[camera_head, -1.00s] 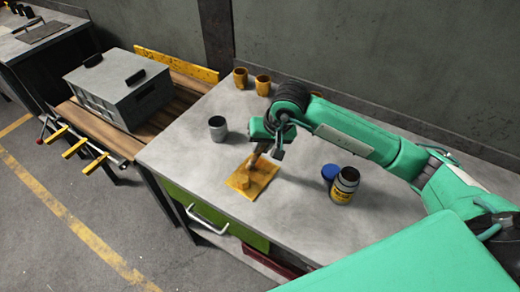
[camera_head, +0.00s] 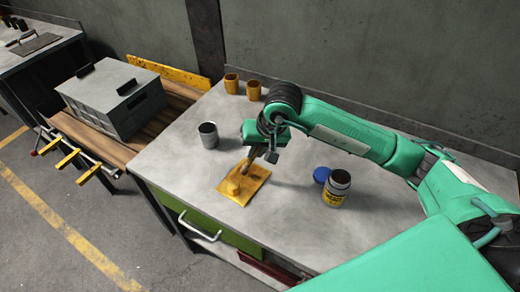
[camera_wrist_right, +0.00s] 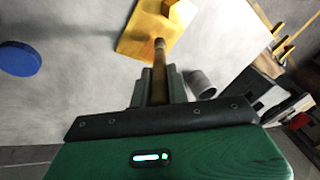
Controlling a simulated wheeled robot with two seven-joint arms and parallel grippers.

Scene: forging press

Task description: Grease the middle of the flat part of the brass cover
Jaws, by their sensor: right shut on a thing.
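My right gripper (camera_head: 258,152) is shut on a brush with a brown handle (camera_head: 249,163). The brush points down over the cover's far part, behind the boss. In the right wrist view the brush (camera_wrist_right: 159,75) reaches toward the cover (camera_wrist_right: 140,35), its tip overlapping the cover's edge. I cannot tell whether the tip touches it. Darker marks beside the brush may be shadow or grease. My left gripper is not in view.
An open jar with a yellow label (camera_head: 335,190) stands right of the cover, beside a blue lid (camera_head: 321,175). A grey cup (camera_head: 208,135) stands behind the cover. Two brass cups (camera_head: 231,82) stand at the back. A grey crate (camera_head: 115,98) sits on the left bench.

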